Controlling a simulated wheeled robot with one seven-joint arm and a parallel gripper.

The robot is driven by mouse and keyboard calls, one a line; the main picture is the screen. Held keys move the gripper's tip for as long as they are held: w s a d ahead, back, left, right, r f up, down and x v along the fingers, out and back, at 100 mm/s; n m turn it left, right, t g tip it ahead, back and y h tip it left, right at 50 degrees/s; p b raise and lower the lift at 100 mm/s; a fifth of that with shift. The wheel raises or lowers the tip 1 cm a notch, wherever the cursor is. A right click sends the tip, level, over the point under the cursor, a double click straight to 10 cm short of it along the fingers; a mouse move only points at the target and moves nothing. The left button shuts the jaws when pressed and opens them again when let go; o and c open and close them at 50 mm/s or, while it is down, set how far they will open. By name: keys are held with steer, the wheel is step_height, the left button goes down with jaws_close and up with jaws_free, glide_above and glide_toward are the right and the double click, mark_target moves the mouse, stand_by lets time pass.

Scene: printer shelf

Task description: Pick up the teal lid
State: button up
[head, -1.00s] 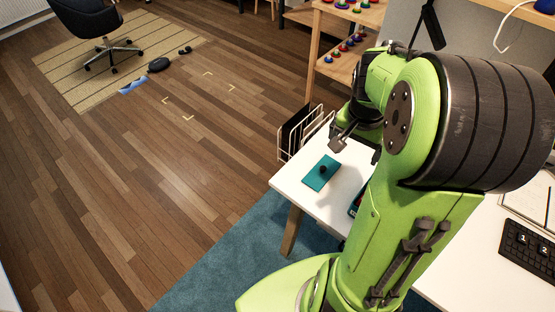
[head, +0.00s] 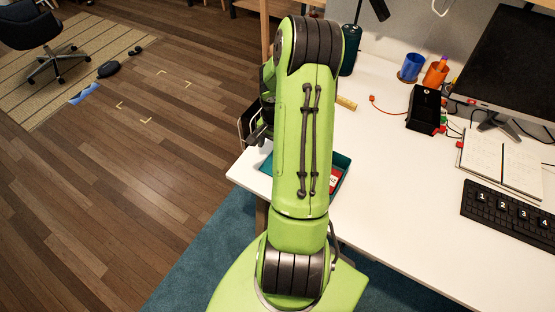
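The teal lid (head: 266,166) lies on the white desk near its left corner. Only a small teal sliver shows beside my green arm; its dark knob is hidden. My gripper (head: 261,132) is at the left edge of the arm, close above the lid's side of the desk, mostly hidden behind the arm. I cannot tell whether its fingers are open or touching anything.
A teal box (head: 345,163) with red items inside stands just right of my arm, partly covered. The white desk (head: 400,190) is clear to the right, up to a keyboard (head: 508,212), notebook (head: 502,160) and black stand (head: 423,108). Cups stand behind.

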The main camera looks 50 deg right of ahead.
mark_target(266, 168)
step_height(266, 168, down, 7)
steer(key=shift+w+a+r+b, duration=0.1)
steer(key=shift+a+b, duration=0.05)
steer(key=shift+b, duration=0.55)
steer(key=c, duration=1)
